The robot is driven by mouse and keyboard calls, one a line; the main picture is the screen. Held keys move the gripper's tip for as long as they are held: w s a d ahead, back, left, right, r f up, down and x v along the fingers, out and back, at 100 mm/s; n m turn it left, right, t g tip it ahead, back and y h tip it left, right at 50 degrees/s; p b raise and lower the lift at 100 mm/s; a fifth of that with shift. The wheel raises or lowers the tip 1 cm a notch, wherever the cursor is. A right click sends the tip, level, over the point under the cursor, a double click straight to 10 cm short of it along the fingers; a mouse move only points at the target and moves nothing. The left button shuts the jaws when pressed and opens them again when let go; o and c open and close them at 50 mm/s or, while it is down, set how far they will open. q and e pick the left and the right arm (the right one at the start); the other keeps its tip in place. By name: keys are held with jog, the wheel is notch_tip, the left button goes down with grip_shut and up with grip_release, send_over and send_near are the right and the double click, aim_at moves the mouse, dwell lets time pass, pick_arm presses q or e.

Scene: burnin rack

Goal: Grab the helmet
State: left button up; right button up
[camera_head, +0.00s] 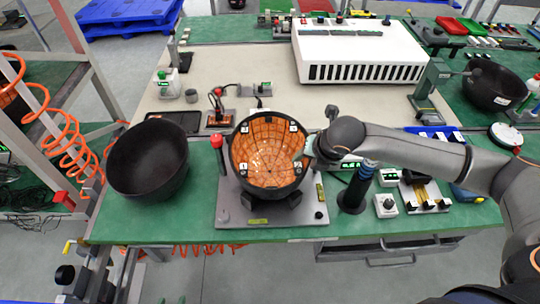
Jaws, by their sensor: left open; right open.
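A round helmet shell with an orange, panelled inside (266,160) sits open side up on a grey fixture plate (232,213) at the middle of the bench. A dark helmet shell (148,158) lies open side up at the bench's left front. Another dark shell (492,86) is at the far right. My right gripper (309,148) is open at the right rim of the middle helmet, its arm coming from the right. Its fingers are small and partly hidden, so I cannot tell whether they straddle or touch the rim. I cannot make out my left gripper.
A red-topped post (217,142) stands left of the middle helmet. A dark cylinder (356,188) and small devices (386,205) stand right of the fixture. A white vented box (357,52) is at the back. The beige mat (190,78) has clear room.

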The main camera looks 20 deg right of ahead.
jog(key=shift+w+a+f, duration=0.1)
jog(key=shift+w+f, duration=0.25)
jog(key=shift+f, duration=0.3)
jog(key=shift+c, duration=0.2)
grip_shut()
jog(key=shift+w+r, duration=0.1)
jog(key=shift+r, duration=0.05)
dwell(0.6)
